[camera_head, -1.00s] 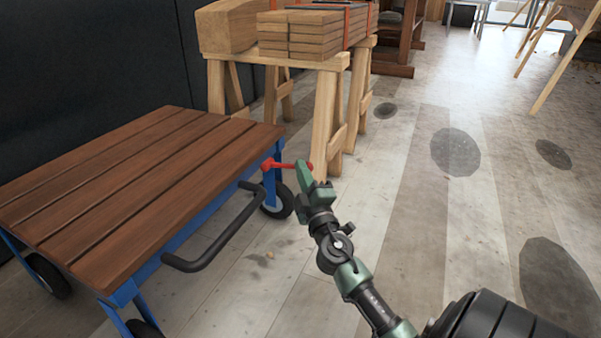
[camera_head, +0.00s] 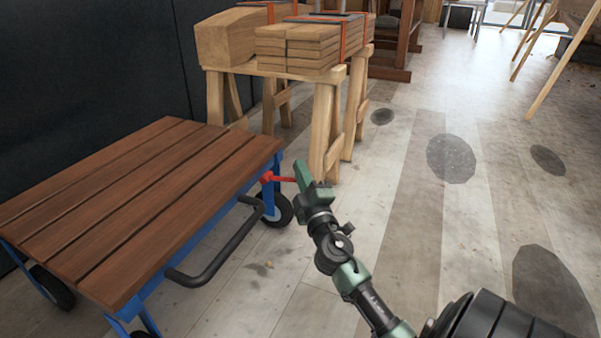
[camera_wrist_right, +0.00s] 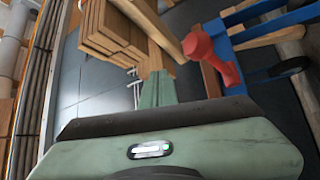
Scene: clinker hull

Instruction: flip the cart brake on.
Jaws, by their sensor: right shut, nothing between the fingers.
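The cart (camera_head: 150,205) has a brown slatted wooden deck, a blue frame and black wheels, and stands at the left in the head view. Its red brake lever (camera_head: 283,179) sticks out to the right from the blue corner post near the far wheel. In the right wrist view the red lever (camera_wrist_right: 225,62) shows its knob end, just right of my fingers. My right gripper (camera_head: 302,172) is shut and empty, with its green fingers at the outer end of the lever, which they partly hide. I cannot tell whether they touch. My left gripper is not in view.
A black push handle (camera_head: 222,256) juts from the cart's near side. Wooden trestles (camera_head: 322,125) carrying strapped planks (camera_head: 300,45) stand just behind the lever. The floor (camera_head: 400,230) to the right is clear, with dark stains.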

